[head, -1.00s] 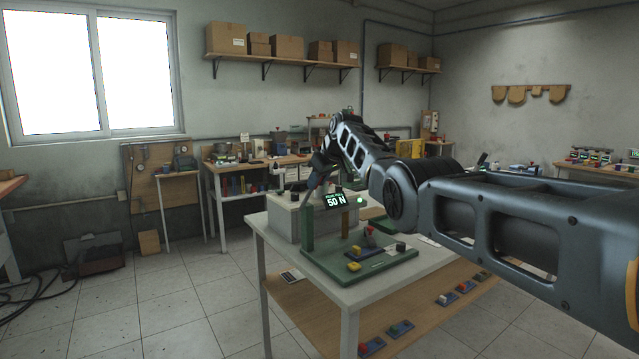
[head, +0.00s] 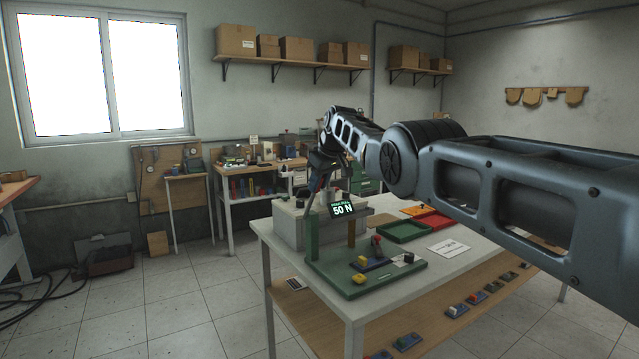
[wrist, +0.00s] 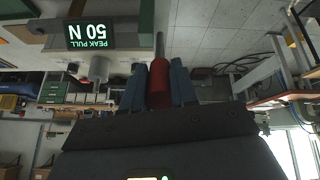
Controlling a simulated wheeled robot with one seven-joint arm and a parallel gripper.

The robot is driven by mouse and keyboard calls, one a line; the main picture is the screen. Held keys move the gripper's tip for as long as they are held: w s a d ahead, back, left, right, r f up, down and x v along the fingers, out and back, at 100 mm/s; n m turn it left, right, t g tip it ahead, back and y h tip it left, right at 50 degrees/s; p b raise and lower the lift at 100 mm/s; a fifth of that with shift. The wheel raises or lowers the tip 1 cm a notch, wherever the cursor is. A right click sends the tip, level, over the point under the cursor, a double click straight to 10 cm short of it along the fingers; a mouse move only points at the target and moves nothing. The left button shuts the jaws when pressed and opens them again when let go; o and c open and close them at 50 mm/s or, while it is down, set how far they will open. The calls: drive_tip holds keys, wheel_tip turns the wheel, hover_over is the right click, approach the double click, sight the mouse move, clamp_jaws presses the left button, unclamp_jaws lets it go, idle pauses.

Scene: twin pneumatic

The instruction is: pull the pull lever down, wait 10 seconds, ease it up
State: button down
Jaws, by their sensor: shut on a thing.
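The pull lever's red grip (wrist: 159,84) sits between the two blue fingers of my gripper (wrist: 158,70) in the wrist view. The fingers are shut on it, and a thin metal rod runs on from its end. In the head view my gripper (head: 317,178) is at the pull rig on the bench, left of the display; the lever is hard to make out there.
The rig's green base (head: 350,285) carries small blocks and a red-knobbed switch near the bench's front edge. A green tray (head: 403,230) and a white card (head: 448,249) lie to the right on the bench (head: 480,262). My arm spans the right side above it.

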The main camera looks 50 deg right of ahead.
drive_tip(key=c, duration=0.9)
unclamp_jaws()
drive_tip(key=shift+b+v, duration=0.8)
drive_tip(key=shift+v, duration=0.1)
drive_tip(key=shift+b+v, duration=0.75)
drive_tip(key=shift+v, duration=2.15)
